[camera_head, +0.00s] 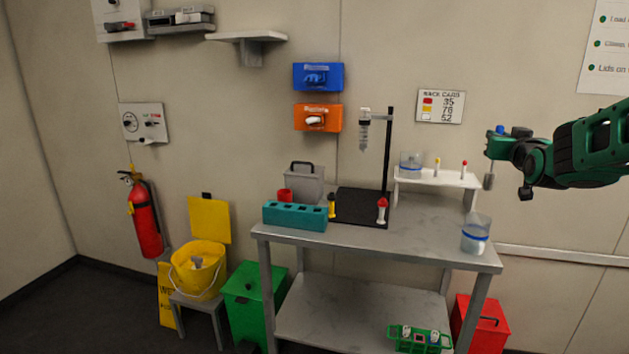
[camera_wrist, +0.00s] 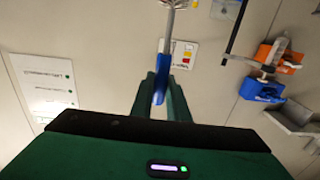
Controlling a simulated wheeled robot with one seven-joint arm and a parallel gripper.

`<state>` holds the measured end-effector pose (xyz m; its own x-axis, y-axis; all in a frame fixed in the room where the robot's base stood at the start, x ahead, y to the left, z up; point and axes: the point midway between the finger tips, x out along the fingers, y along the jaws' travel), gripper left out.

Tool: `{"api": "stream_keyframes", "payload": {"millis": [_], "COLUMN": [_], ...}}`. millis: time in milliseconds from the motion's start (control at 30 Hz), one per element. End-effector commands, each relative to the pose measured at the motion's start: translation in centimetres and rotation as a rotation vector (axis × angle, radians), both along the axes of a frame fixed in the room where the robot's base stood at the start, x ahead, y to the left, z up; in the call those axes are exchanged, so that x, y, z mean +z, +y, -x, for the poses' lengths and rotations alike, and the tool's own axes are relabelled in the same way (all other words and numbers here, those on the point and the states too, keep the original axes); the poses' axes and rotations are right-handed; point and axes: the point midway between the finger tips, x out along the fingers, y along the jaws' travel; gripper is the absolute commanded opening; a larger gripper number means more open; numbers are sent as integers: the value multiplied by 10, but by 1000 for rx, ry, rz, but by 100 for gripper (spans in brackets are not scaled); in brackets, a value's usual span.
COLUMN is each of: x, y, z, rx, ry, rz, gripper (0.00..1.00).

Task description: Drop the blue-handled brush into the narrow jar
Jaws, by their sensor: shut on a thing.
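My gripper (camera_head: 493,148) is shut on the blue-handled brush, held in the air right of the small white shelf. In the head view the brush's grey lower end (camera_head: 489,181) hangs below the gripper. A clear jar with a blue band (camera_head: 476,236) stands on the table's right front corner, below the brush. Another clear blue-banded jar (camera_head: 411,163) stands on the small shelf. I cannot tell for certain which is the narrow jar.
The grey table (camera_head: 415,240) also holds a teal rack (camera_head: 295,216), a black stand (camera_head: 389,150) and small capped tubes. The white shelf (camera_head: 437,178) carries two small tubes. A red bin (camera_head: 482,325) stands under the right end. The table's middle front is clear.

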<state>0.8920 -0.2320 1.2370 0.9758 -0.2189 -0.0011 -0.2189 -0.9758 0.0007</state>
Motion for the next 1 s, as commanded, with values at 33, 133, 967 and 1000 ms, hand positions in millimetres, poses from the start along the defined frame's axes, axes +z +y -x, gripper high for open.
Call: {"api": "stream_keyframes", "payload": {"millis": [33, 133, 967, 1000], "x": [-4, -14, -58, -58], "y": [-5, -13, -24, -24], "z": [1, 3, 7, 7], "rx": [-7, -16, -28, -28], "ry": [2, 4, 0, 0], "rz": [0, -1, 0, 0], "gripper": [0, 0, 0, 24]}}
